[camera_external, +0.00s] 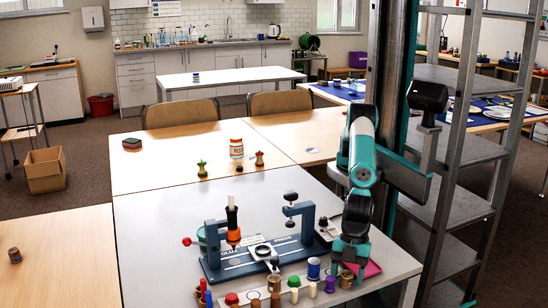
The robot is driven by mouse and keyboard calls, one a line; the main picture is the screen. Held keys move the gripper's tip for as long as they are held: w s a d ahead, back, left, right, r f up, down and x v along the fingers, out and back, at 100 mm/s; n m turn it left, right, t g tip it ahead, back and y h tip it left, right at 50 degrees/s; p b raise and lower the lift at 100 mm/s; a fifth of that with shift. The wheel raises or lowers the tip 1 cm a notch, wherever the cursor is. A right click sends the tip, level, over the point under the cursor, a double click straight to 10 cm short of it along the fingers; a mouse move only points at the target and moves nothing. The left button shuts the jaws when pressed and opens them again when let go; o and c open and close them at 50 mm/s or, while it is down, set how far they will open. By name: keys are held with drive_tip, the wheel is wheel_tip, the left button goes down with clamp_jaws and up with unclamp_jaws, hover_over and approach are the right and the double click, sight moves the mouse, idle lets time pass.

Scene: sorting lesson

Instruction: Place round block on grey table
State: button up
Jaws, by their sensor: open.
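The grey table (150,229) fills the front middle of the view. Several small round pieces stand along its front edge, among them a blue cylinder (314,268), a brown cylinder (346,280) and a red-topped piece (232,299). I cannot tell which one is the round block. My gripper (348,268) points down over the front right of the grey table, open. The brown cylinder shows at its fingertips, and I cannot tell whether they touch it. The arm partly hides a pink block (372,268).
A dark blue press-like fixture (225,266) with an orange-black tool (233,228) stands left of my gripper. A wooden table behind holds a jar (236,148) and small pieces. A metal shelf (452,178) stands close on the right. The grey table's left part is clear.

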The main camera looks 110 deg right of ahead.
drive_tip(key=p+v, duration=0.1)
drive_tip(key=v, duration=1.1)
drive_tip(key=s+d+r+m+g, duration=0.1)
drive_tip(key=d+r, duration=0.2)
drive_tip(key=d, duration=0.7)
drive_tip(key=d+r, duration=0.3)
drive_tip(key=d, duration=0.6)
drive_tip(key=s+d+m+g+y, duration=0.1)
drive_tip(key=s+d+g, duration=0.1)
drive_tip(key=s+d, duration=1.3)
drive_tip(key=shift+s+f, duration=0.15)
drive_tip(key=shift+f, duration=0.25)
